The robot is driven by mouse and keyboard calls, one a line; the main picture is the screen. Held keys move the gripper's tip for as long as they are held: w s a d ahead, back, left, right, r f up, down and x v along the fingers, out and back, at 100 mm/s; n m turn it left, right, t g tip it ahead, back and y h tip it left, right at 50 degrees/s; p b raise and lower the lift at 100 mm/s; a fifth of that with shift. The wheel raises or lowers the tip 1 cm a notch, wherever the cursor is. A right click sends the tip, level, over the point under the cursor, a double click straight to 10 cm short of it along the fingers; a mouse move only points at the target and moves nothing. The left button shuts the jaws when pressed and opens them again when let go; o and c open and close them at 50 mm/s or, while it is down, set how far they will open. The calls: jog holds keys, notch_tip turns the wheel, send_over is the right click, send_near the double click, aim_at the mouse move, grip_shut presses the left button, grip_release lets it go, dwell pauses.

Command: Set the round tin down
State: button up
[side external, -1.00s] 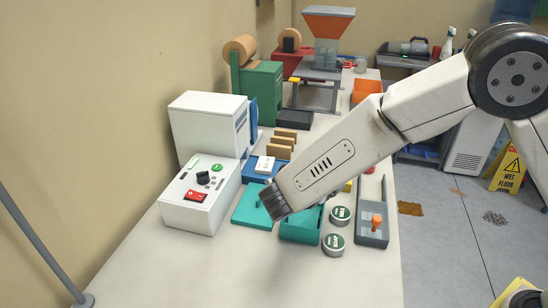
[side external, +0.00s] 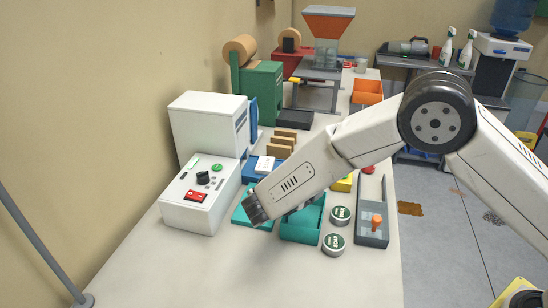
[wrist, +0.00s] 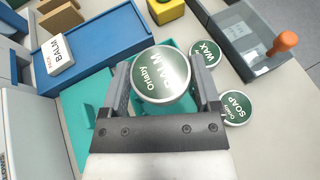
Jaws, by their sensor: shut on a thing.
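My gripper (wrist: 163,90) is shut on a round tin (wrist: 163,78) with a green lid reading BALM, one finger on each side of it. In the side view my gripper (side external: 257,209) is over the teal flat part (side external: 241,217), and the tin is hidden. The teal part shows under the gripper in the wrist view (wrist: 88,90); I cannot tell the tin's height above it. The teal box (side external: 302,228) stands just to the right. Two more round tins, WAX (side external: 340,215) and SOAP (side external: 333,244), stand right of the box.
A blue tray (wrist: 110,50) with a white BALM pack (wrist: 61,54) lies behind the teal part. A white control box (side external: 198,205) stands close on the left. A grey fixture with an orange knob (side external: 376,221) is at the right edge. The front of the bench is clear.

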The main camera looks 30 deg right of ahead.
jog(key=shift+w+f, duration=0.15)
jog(key=shift+f, duration=1.55)
jog(key=shift+f, duration=0.55)
jog(key=o, duration=1.1)
jog(key=shift+r, duration=0.15)
jog(key=shift+r, duration=0.5)
jog(key=v, duration=1.2)
jog(key=shift+f, duration=0.1)
